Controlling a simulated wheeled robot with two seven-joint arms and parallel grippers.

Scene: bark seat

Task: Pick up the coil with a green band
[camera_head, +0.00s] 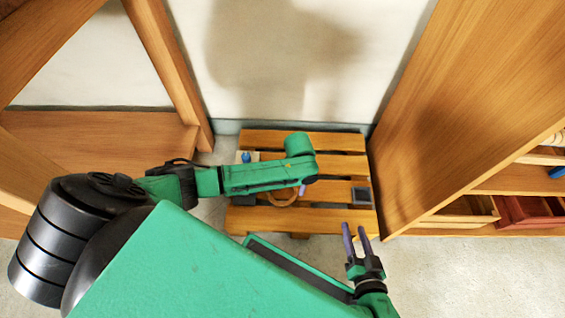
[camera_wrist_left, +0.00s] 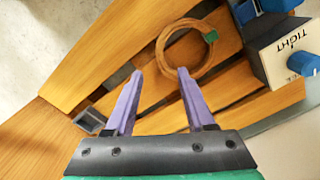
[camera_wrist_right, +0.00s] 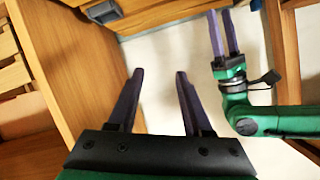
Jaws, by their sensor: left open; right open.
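The coil is a tan ring (camera_wrist_left: 162,48) lying on the slatted wooden seat, with a green band (camera_wrist_left: 211,36) on its right side in the left wrist view. In the head view the coil (camera_head: 281,203) is partly hidden by my left arm, and its band cannot be made out. My left gripper (camera_wrist_left: 160,72) is open, its purple fingers pointing at the coil's near side; whether they touch it is unclear. Nothing is between them. My right gripper (camera_head: 356,232) is open and empty in front of the seat's right corner; it shows also in the right wrist view (camera_wrist_right: 160,74).
The slatted seat (camera_head: 335,219) stands on the floor against the wall. A block marked "TIGHT" (camera_wrist_left: 290,42) with blue pegs sits beside the coil. A small dark grey square holder (camera_head: 361,194) is at the seat's right. Wooden shelving (camera_head: 455,100) stands close on the right.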

